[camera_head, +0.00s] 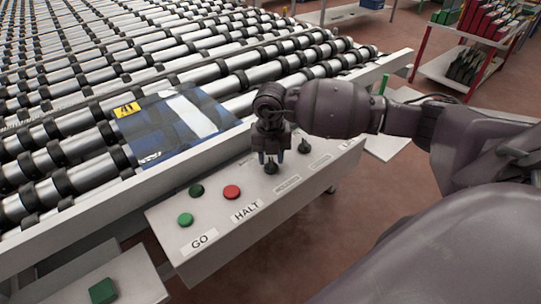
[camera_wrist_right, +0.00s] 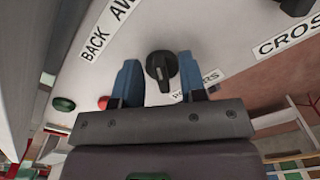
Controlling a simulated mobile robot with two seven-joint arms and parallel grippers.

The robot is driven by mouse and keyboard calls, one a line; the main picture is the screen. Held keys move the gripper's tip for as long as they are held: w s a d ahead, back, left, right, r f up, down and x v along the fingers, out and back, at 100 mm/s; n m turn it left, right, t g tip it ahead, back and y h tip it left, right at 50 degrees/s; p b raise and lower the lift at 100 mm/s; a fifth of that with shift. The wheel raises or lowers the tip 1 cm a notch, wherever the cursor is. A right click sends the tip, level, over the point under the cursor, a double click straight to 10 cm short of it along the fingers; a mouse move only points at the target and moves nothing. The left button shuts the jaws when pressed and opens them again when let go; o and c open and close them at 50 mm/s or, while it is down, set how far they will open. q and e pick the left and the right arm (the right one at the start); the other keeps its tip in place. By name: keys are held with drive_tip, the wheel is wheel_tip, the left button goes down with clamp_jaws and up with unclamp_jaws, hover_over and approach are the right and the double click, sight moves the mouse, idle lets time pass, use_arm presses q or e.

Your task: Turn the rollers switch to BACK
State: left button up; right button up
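The rollers switch is a black rotary knob (camera_head: 271,168) on the light grey control panel (camera_head: 222,212); it also shows in the right wrist view (camera_wrist_right: 162,67). My right gripper (camera_head: 271,156) is over this knob with its fingers pointing down. In the wrist view its two blue fingers (camera_wrist_right: 160,82) are apart, one on each side of the knob, with a visible gap on both sides. A label starting "BACK AW" (camera_wrist_right: 108,30) lies beyond the knob. The label at the knob, ending in "RS" (camera_wrist_right: 208,76), is partly hidden by a finger. My left gripper is not in view.
A second black knob (camera_head: 304,147) stands close to the right of the gripper. The red HALT button (camera_head: 232,192), green GO button (camera_head: 185,219) and a dark green button (camera_head: 196,190) are to the left. The roller conveyor (camera_head: 70,125) with a blue sheet (camera_head: 172,128) lies behind the panel.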

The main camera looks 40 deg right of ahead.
clamp_jaws()
